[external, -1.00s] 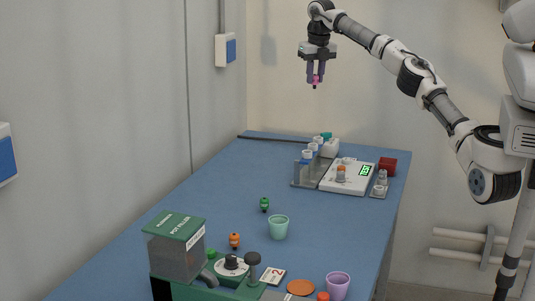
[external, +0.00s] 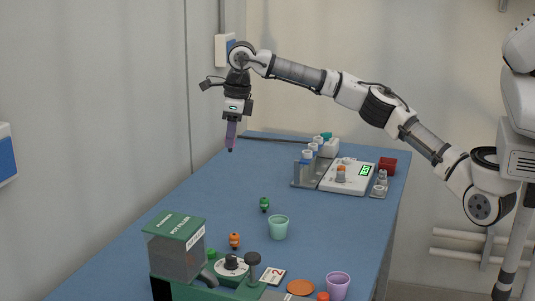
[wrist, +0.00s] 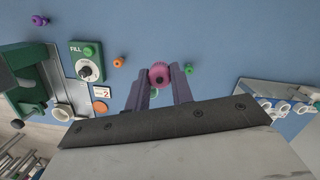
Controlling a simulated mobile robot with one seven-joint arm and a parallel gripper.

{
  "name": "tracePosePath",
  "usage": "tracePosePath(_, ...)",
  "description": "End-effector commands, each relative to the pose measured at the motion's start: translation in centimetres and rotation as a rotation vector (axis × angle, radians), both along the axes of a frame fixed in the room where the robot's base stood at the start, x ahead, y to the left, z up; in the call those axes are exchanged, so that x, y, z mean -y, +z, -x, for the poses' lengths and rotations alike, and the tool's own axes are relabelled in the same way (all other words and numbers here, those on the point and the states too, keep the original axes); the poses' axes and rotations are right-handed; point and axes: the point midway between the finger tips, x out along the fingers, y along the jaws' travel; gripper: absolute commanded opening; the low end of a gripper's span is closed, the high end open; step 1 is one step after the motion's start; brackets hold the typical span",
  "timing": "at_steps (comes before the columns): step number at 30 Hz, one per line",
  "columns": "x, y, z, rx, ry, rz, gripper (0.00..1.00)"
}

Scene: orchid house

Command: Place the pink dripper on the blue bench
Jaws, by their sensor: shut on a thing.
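My gripper (external: 231,136) points down, tilted slightly, at the far left side of the blue bench (external: 215,185). Its fingers are shut on the pink dripper (wrist: 159,74), which shows between the fingertips in the wrist view. In the external view only a small dark pink tip of the dripper (external: 230,149) shows below the fingers. The dripper appears held above the bench; the exact height is hard to tell. Blue bench surface (wrist: 215,35) fills the wrist view beyond the fingertips.
A green dripper (external: 264,204), an orange dripper (external: 235,240) and a mint cup (external: 279,228) stand mid-bench. The green pot filler (external: 175,250) and purple cup (external: 338,286) are in front. A white scale (external: 346,178) and grey rack (external: 306,172) are at the back right.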

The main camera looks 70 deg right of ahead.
Motion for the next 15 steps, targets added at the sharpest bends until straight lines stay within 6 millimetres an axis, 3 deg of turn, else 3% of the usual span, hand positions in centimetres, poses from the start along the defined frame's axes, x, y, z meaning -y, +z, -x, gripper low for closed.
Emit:
tracePosePath(3, -2.0, -0.6, 0.1, 0.001, 0.054, 0.000, 0.02)
tracePosePath(7, -2.5, -2.0, 0.1, -0.002, 0.073, 0.000, 0.02)
tracePosePath(15, -2.4, -8.9, 0.2, -0.004, 0.072, -0.001, 0.02)
